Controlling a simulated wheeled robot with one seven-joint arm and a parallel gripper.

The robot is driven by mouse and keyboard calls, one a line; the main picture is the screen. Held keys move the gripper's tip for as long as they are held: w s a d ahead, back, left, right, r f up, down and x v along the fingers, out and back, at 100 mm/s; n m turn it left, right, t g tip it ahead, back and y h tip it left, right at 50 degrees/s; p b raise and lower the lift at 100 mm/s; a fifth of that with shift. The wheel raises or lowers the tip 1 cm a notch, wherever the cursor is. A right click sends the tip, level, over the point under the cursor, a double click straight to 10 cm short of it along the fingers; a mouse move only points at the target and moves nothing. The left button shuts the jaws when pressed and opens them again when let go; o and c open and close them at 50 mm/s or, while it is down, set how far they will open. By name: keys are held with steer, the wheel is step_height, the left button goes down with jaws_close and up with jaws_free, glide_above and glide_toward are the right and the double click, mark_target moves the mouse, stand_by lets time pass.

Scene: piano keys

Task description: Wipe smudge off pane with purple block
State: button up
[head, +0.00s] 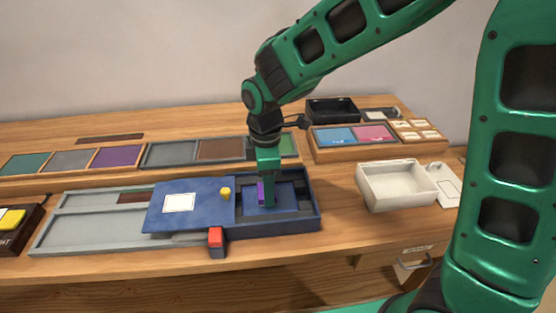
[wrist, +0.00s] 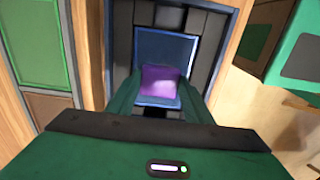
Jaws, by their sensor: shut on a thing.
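My gripper (head: 266,198) points down into the open right part of a dark blue box. It is shut on a purple block (wrist: 160,84), held between the two green fingers in the wrist view. The block shows as a small purple patch in the head view (head: 260,190). A blue pane (wrist: 165,46) with a lighter edge lies in the box, under and beyond the block; it also shows in the head view (head: 286,202). I cannot tell whether the block touches the pane. No smudge can be made out; the block and fingers hide part of the pane.
A blue sliding cover (head: 210,208) with a yellow knob (head: 225,193) lies left of the opening. A red-topped block (head: 215,238) stands at the box's front. The box walls (head: 313,205) surround the gripper. A white tray (head: 395,188) stands to the right, coloured panels (head: 119,156) behind.

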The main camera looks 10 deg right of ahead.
steer(key=shift+a, duration=0.8)
steer(key=shift+d, duration=2)
step_height(320, 180, up, 8)
steer(key=shift+a, duration=0.1)
